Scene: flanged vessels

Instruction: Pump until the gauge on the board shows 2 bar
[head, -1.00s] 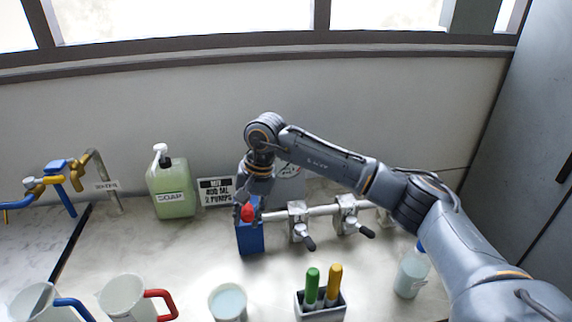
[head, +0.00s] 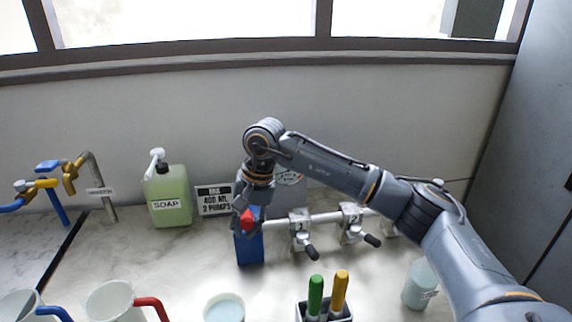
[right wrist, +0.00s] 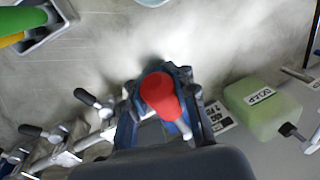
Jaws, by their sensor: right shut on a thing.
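A blue pump body (head: 249,250) stands on the counter, joined on its right to a horizontal pipe (head: 275,223). Its red handle knob (head: 247,219) is between the fingers of my right gripper (head: 246,213), which is shut on it. The red knob (right wrist: 161,95) also shows between the fingers in the right wrist view. A gauge board (head: 290,178) stands behind my right arm, which covers most of it; I cannot read its value. My left gripper is not in view.
Two dark-handled valves (head: 303,240) (head: 356,232) sit on the pipe. A soap bottle (head: 170,195) and sign (head: 214,199) stand left of the pump. In front are a cup (head: 224,309), pen holder (head: 324,314) and mugs (head: 108,303).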

